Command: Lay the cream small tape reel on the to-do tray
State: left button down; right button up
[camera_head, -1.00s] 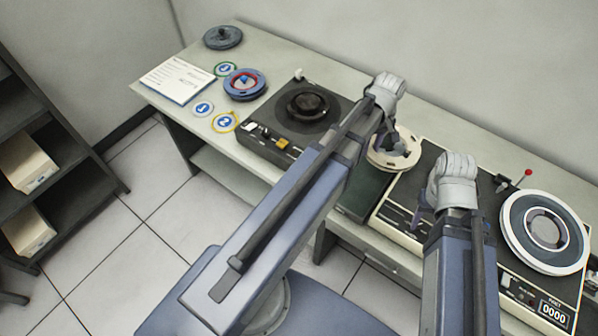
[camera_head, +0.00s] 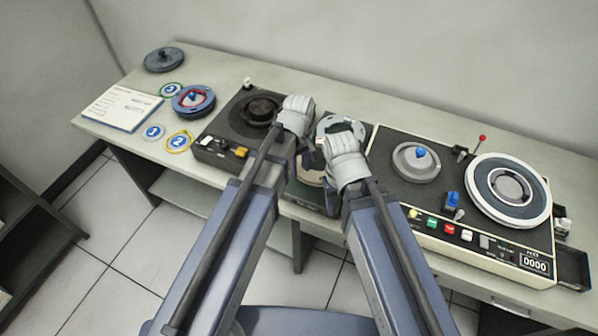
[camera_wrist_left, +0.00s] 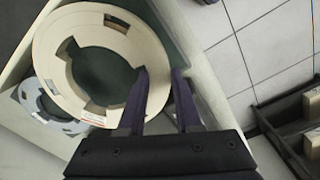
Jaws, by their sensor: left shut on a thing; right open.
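The cream small tape reel (camera_wrist_left: 156,55) is a flat ring with notches around its hole, and a small label shows on it. My left gripper (camera_wrist_left: 160,90) is shut on its rim, one finger inside the hole and one outside. In the head view the reel (camera_head: 311,177) is mostly hidden under my left gripper (camera_head: 306,152). A dark green tray surface (camera_head: 328,199) shows under it, between the two machines; I cannot tell whether they touch. I see no tray label. My right gripper (camera_head: 324,148) is open, close beside the left one.
A grey-blue reel (camera_head: 328,124) lies just behind; it also shows in the left wrist view (camera_wrist_left: 38,97). A black machine (camera_head: 222,128) stands left, and a cream-edged machine (camera_head: 398,195) with a large reel (camera_head: 478,187) stands right. A black tray (camera_head: 573,270) is at far right.

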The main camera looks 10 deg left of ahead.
pick_arm(q)
jog(key=shift+d, duration=0.2)
pick_arm(e)
jog(key=shift+f, duration=0.1)
pick_arm(q)
jog(key=shift+f, duration=0.15)
pick_arm(e)
jog(key=shift+f, duration=0.1)
pick_arm(q)
jog(key=b, duration=0.5)
send_over(301, 189)
jog(key=shift+f, duration=2.4)
pick_arm(e)
jog(key=shift+f, duration=2.35)
pick_arm(q)
jog(key=shift+f+b, duration=1.2)
pick_arm(e)
jog(key=shift+f, duration=1.25)
pick_arm(q)
jog(key=c, duration=0.5)
grip_release()
jog(key=c, duration=0.4)
jog(key=shift+o, duration=0.2)
jog(key=shift+r, duration=0.1)
pick_arm(e)
jog(key=shift+r, duration=0.1)
